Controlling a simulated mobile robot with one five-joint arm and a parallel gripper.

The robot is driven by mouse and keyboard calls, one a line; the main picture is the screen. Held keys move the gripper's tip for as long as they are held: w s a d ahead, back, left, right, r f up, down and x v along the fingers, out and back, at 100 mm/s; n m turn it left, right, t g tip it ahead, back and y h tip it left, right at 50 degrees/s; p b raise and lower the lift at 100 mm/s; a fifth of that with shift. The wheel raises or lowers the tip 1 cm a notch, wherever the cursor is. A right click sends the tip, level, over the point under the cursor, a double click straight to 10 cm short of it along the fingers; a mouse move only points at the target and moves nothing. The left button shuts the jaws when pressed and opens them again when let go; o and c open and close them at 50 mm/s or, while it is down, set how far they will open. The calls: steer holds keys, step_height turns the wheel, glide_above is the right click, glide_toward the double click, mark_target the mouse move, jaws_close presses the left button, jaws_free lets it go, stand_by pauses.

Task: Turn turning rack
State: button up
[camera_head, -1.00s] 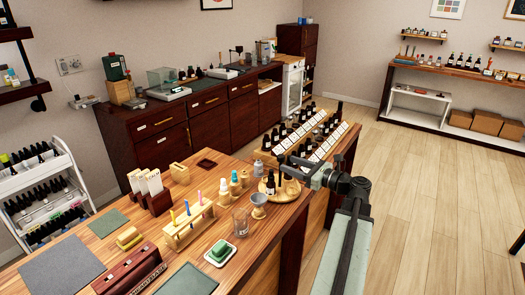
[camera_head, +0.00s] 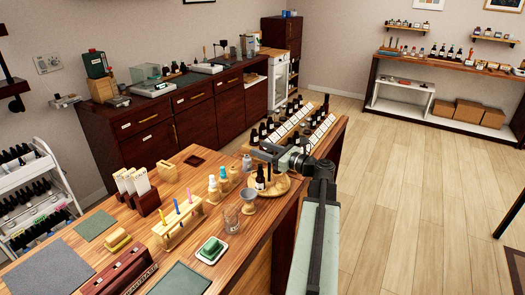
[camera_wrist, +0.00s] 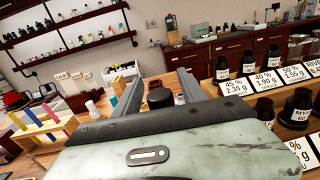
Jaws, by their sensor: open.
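The turning rack appears to be the round wooden tray (camera_head: 280,191) near the right edge of the wooden worktop. A dark bottle (camera_head: 261,178) stands on it; other items on it are partly hidden by my arm. My gripper (camera_head: 257,152) is above the tray's back left part, near the bottle's top. In the wrist view, the open fingers of my gripper (camera_wrist: 160,84) reach forward on either side of a black bottle cap (camera_wrist: 159,96). Contact with the bottle or tray cannot be told.
A wooden funnel stand (camera_head: 249,200), a glass beaker (camera_head: 232,216) and small dropper bottles (camera_head: 224,180) stand left of the tray. Dark bottles with white label cards (camera_head: 297,120) fill the rack behind. Open floor lies right.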

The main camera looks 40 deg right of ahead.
jaws_close()
stand_by(1.3)
steer(key=shift+w+a, duration=0.1)
steer(key=shift+a, duration=0.05)
